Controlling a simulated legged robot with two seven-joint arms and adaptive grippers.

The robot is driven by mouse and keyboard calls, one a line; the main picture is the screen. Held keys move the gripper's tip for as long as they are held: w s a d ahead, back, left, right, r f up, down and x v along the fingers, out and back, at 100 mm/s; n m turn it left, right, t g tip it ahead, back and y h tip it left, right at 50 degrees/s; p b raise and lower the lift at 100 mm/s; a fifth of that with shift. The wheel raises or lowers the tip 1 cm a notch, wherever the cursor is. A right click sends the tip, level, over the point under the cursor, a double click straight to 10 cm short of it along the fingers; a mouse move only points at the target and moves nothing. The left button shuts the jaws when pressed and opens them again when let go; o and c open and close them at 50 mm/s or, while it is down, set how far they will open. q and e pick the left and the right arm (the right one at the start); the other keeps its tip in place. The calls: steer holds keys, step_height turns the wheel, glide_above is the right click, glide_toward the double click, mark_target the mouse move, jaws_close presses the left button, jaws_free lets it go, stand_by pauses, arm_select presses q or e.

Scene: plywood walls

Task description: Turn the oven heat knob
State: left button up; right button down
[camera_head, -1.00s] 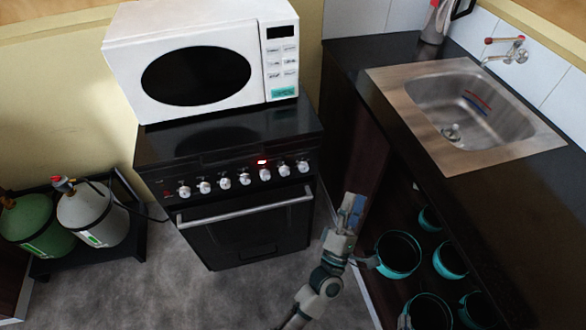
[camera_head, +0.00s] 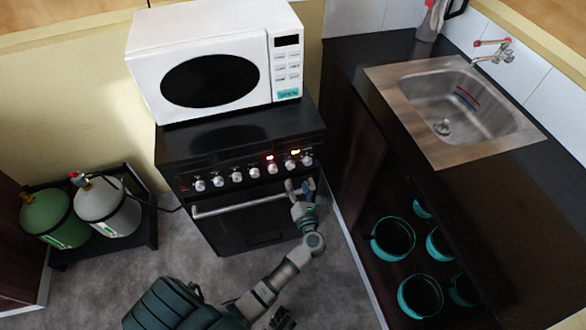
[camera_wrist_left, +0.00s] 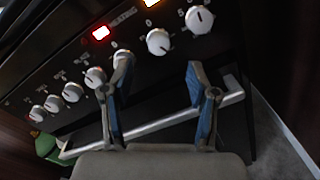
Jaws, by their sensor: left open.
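The black oven (camera_head: 240,228) has a row of white knobs along its front panel; I cannot tell which is the oven heat knob. The two rightmost knobs are the second from the right (camera_wrist_left: 159,41) and the last one (camera_wrist_left: 199,19). My left gripper (camera_head: 300,186) is open in front of the panel's right end, just below these knobs. In the left wrist view its fingers (camera_wrist_left: 157,70) are apart with nothing between them. The left finger overlaps the third knob from the right (camera_wrist_left: 123,56); contact is unclear. My right gripper is not identifiable.
The oven's handle bar (camera_head: 250,202) runs below the knobs, behind my fingers. A red light (camera_head: 270,157) and an orange light (camera_head: 295,152) glow on the panel. A white microwave (camera_head: 285,60) stands on top. The counter (camera_head: 400,140) is on the right.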

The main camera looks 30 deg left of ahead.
mark_target(292, 167)
arm_select(q)
steer(key=x, duration=0.7)
steer(key=shift+s+f, duration=0.1)
steer(key=shift+s, duration=0.05)
steer(key=shift+w+a, duration=0.35)
steer(key=shift+w, duration=0.05)
arm_select(e)
steer(key=shift+w+a+r+t, duration=0.1)
steer(key=shift+w+a+t, duration=0.2)
steer(key=shift+w, duration=0.35)
steer(key=shift+w+a+r+t, duration=0.15)
steer(key=shift+w+t, duration=0.25)
steer(key=shift+w, duration=0.2)
arm_select(q)
steer(key=shift+d, duration=0.1)
arm_select(e)
steer(key=shift+f, duration=0.1)
arm_select(q)
steer(key=c, duration=1.1)
steer(key=shift+b, duration=0.35)
jaws_close()
arm_select(e)
steer(key=shift+a, duration=0.1)
